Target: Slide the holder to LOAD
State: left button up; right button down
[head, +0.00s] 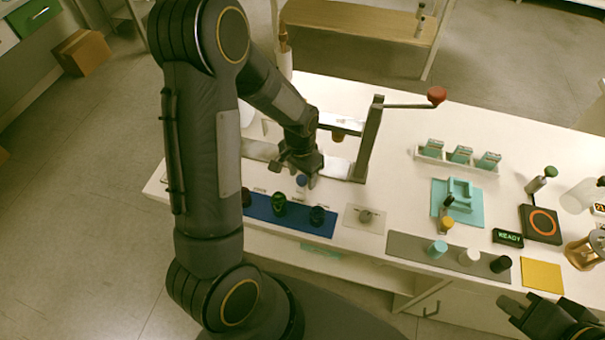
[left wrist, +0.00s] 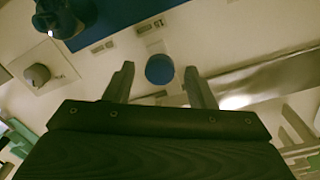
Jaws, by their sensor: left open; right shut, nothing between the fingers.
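My left gripper (head: 304,176) is open, pointing down at the front of the lever press. A round blue knob (head: 301,181), which seems to belong to the holder, shows just below it. In the left wrist view the blue knob (left wrist: 159,69) lies between the two fingertips (left wrist: 159,68), with a gap on each side. Whether the fingers reach down around it I cannot tell. Small labels (left wrist: 150,25) lie beside the knob, too blurred to read surely. The rest of the holder is hidden. My right gripper (head: 527,306) is shut and empty at the bottom right.
The press lever with a red ball (head: 437,95) rises right of my left gripper. A blue mat (head: 258,207) with dark bottles lies in front of it. A grey knob on a pale plate (head: 366,215) is nearby.

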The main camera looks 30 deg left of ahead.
pick_arm(q)
jog(key=shift+f, duration=0.15)
grip_shut()
jog(key=s+a, duration=0.1)
jog(key=a, duration=0.2)
jog(key=a+b, duration=0.1)
jog(key=a, duration=0.3)
jog(key=s+a, duration=0.1)
jog(key=a, duration=0.2)
jog(key=shift+s+a, duration=0.3)
jog(key=shift+a, duration=0.1)
grip_release()
notch_tip(320, 180, up, 8)
jog(key=shift+a, duration=0.15)
